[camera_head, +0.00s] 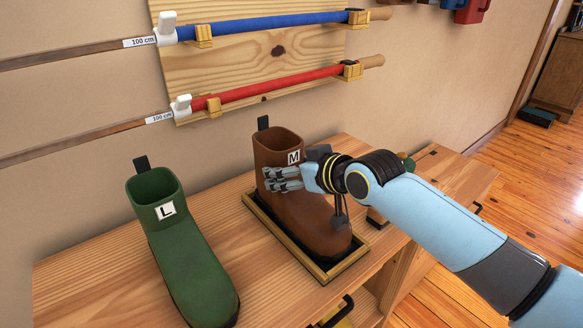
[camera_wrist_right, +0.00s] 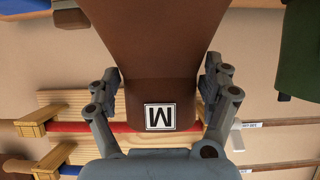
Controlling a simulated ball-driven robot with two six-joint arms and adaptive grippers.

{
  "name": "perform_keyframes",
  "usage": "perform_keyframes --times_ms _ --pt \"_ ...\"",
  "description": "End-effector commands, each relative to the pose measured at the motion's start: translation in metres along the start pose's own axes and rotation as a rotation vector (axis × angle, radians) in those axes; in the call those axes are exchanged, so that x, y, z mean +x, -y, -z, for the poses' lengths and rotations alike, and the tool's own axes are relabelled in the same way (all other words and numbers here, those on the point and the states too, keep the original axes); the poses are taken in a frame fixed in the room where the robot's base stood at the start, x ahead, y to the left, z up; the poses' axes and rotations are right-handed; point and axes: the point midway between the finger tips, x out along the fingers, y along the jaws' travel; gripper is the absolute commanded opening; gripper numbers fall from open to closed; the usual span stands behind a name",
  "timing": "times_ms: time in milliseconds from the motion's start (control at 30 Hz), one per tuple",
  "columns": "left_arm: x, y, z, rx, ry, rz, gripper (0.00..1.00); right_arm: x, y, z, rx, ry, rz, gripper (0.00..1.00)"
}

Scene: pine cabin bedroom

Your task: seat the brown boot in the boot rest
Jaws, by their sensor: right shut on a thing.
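The brown boot (camera_head: 303,217), marked M, stands upright over the boot rest (camera_head: 322,277), a shallow wooden frame with a dark inside on the wooden bench. The boot's sole lies within the frame's outline; its far and left lower edges are partly hidden, so I cannot tell whether it is fully down. My right gripper (camera_head: 284,179) is shut on the boot's shaft, just below the label. In the right wrist view the fingers sit on both sides of the brown boot (camera_wrist_right: 158,60). My left gripper is not in view.
A green boot (camera_head: 185,250) marked L stands on the bench (camera_head: 85,280) to the left, apart from the rest. A blue pole (camera_head: 265,27) and a red pole (camera_head: 270,88) hang on a wall board behind. Bare bench lies at the far left.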

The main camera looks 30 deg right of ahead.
Motion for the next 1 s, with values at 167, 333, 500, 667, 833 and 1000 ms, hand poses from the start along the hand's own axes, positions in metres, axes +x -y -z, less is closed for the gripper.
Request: perform_keyframes --times_ms 167,333,500,667,833,1000 --pt "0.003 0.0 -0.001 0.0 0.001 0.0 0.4 0.002 0.0 -0.002 0.0 -0.005 0.0 0.25" --pt "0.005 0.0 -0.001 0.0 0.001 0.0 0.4 0.004 0.0 -0.006 0.0 -0.005 0.0 0.25" --pt "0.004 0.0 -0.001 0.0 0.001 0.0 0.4 0.004 0.0 -0.006 0.0 -0.004 0.0 1.0" --pt "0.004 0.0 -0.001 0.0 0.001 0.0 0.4 0.004 0.0 -0.006 0.0 -0.002 0.0 1.0" --pt "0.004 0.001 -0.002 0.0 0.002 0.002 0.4 -0.001 0.0 -0.009 -0.001 0.003 -0.001 1.0" --pt "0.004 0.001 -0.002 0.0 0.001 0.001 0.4 -0.029 0.0 -0.009 -0.004 0.001 0.001 1.0"
